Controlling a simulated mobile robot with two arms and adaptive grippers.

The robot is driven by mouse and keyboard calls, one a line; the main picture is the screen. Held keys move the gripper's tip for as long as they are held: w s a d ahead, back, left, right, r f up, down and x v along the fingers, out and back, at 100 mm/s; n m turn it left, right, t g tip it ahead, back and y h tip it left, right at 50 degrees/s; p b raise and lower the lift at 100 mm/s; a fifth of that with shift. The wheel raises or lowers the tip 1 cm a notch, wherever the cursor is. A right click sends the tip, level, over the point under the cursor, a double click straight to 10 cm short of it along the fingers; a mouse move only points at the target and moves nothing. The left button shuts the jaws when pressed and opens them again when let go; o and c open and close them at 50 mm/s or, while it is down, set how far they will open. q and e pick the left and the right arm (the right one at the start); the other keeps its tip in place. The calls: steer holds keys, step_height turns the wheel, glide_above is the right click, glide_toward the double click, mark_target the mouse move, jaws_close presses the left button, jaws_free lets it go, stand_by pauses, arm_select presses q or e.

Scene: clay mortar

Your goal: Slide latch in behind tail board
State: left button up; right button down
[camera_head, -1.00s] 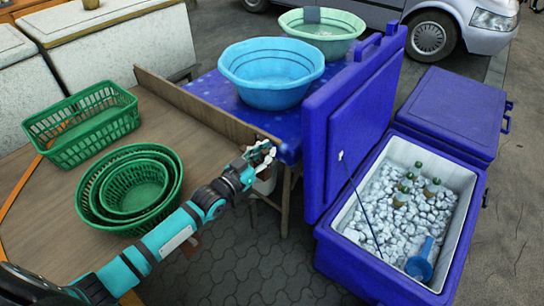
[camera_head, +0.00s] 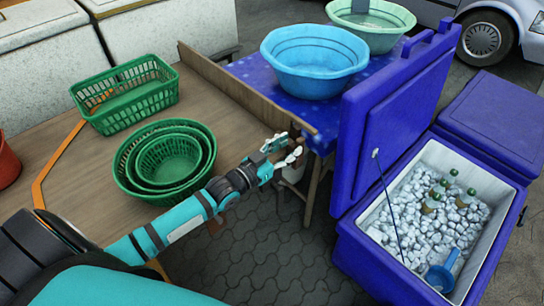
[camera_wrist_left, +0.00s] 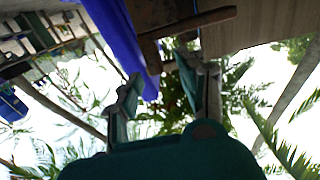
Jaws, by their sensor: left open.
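The tail board (camera_head: 240,85) is a long upright wooden plank along the table's far edge. My left gripper (camera_head: 289,150) is below and just left of its near end, beyond the table edge. In the left wrist view my gripper (camera_wrist_left: 160,70) is open, with its fingers apart and nothing clearly held between them. A dark wooden bar (camera_wrist_left: 205,19) crosses above the fingers, with a brown upright piece (camera_wrist_left: 148,50) by it. I cannot tell which wooden piece is the latch. My right gripper is not in view.
A blue tub (camera_head: 314,62) is on the blue-covered table behind the board. An open blue cooler (camera_head: 350,235) with ice and bottles stands right. Paving is open below the gripper.

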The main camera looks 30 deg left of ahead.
arm_select(q)
steer(key=v, duration=0.7)
steer(key=shift+s, duration=0.25)
steer(key=shift+a, duration=0.1)
